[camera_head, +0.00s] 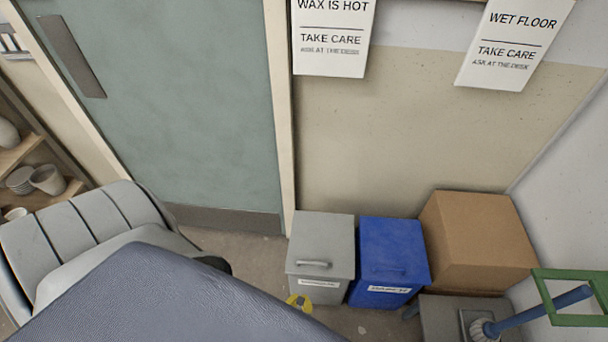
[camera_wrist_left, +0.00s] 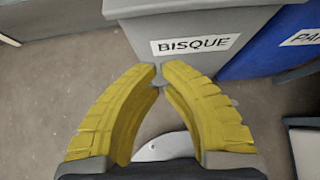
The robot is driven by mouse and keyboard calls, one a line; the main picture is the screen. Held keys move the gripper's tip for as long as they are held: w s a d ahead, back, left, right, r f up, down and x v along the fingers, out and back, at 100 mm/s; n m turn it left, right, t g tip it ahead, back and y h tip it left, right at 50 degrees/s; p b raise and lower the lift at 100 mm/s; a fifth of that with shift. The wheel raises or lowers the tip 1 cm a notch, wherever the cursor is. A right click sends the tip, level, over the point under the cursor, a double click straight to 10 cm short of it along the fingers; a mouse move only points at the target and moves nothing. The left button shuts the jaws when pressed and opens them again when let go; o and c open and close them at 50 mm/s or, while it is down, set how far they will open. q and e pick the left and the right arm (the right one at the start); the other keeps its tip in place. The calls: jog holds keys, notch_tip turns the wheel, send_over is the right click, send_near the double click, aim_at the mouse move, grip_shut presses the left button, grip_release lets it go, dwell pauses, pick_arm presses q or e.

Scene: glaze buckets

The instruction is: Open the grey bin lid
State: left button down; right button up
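The grey bin (camera_head: 320,292) stands against the wall with its flat grey lid (camera_head: 322,236) down. A bar handle (camera_head: 314,263) lies near the lid's front edge. In the left wrist view the bin's front (camera_wrist_left: 125,30) bears a BISQUE label (camera_wrist_left: 195,45). My left gripper (camera_wrist_left: 159,70) has yellow fingers whose tips meet or nearly meet, with nothing seen between them. The tips appear just below the label, apart from the handle. In the head view only a bit of yellow finger (camera_head: 298,302) shows at the bin's lower left; my arm hides the rest. My right gripper is out of view.
A blue bin (camera_head: 392,250) stands right beside the grey one. A cardboard box (camera_head: 478,240) is farther right, with a brush (camera_head: 535,312) and a green frame (camera_head: 570,320) in front. A teal door (camera_head: 170,100) is at left. Bare floor (camera_head: 250,256) lies left of the bin.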

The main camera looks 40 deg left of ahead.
aim_at(302, 277)
pick_arm(q)
jog(key=x, duration=0.7)
jog(key=shift+w+a+f, duration=0.15)
jog(key=shift+w, duration=0.1)
jog(key=shift+x, duration=1.05)
jog(key=shift+r, duration=1.9)
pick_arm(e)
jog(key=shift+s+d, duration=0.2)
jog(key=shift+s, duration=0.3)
pick_arm(q)
jog(key=shift+r, duration=0.1)
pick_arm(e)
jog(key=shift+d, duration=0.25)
